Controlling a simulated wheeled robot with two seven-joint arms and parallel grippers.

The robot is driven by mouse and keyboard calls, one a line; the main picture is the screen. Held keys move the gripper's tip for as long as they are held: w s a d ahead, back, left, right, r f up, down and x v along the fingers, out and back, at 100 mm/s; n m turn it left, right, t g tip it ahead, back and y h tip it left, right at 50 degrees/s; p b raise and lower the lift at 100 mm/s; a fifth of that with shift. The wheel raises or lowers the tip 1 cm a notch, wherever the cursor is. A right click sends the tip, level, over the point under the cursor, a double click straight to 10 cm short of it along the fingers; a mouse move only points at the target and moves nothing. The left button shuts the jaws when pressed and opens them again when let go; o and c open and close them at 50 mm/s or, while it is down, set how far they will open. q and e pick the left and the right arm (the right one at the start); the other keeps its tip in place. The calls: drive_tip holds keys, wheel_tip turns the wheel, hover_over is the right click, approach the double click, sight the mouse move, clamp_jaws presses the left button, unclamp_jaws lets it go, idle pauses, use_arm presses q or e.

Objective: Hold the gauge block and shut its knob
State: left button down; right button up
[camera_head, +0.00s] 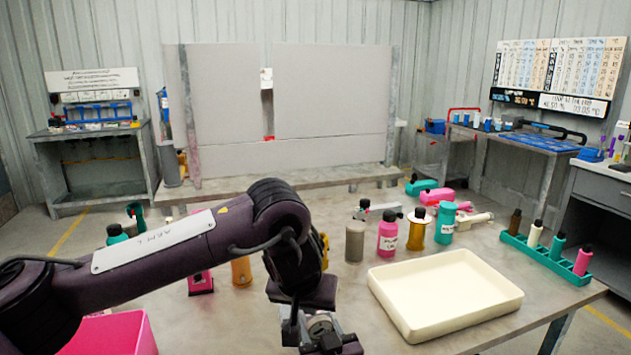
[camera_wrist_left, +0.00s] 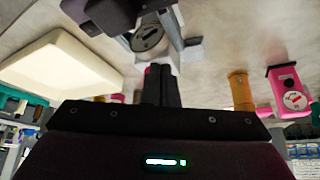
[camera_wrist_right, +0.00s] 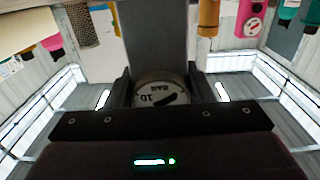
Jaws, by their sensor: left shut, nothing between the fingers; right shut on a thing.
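The grey gauge block (camera_wrist_right: 155,35) is between the fingers of my right gripper (camera_wrist_right: 160,88), which is shut on it. Its round dial, marked 10 BAR, faces the right wrist camera. The block also shows at the bottom of the head view (camera_head: 321,325) and at the top of the left wrist view (camera_wrist_left: 152,42). My left gripper (camera_wrist_left: 161,84) is shut and empty, its fingertips close to the block. A small reddish part, perhaps the knob, shows beside the fingertips; the fingers partly hide it, and I cannot tell whether they touch it.
A cream tray (camera_head: 383,281) lies right of the grippers. Several bottles and cylinders, including a pink bottle (camera_head: 388,232) and a grey cylinder (camera_head: 354,243), stand behind. A teal rack (camera_head: 547,262) is at the right. A pink bin (camera_head: 112,335) is at the lower left.

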use_arm(q)
wheel_tip(320, 180, up, 6)
drive_tip(key=shift+f, duration=0.1)
idle(0.4)
use_arm(e)
drive_tip(key=o, duration=1.4)
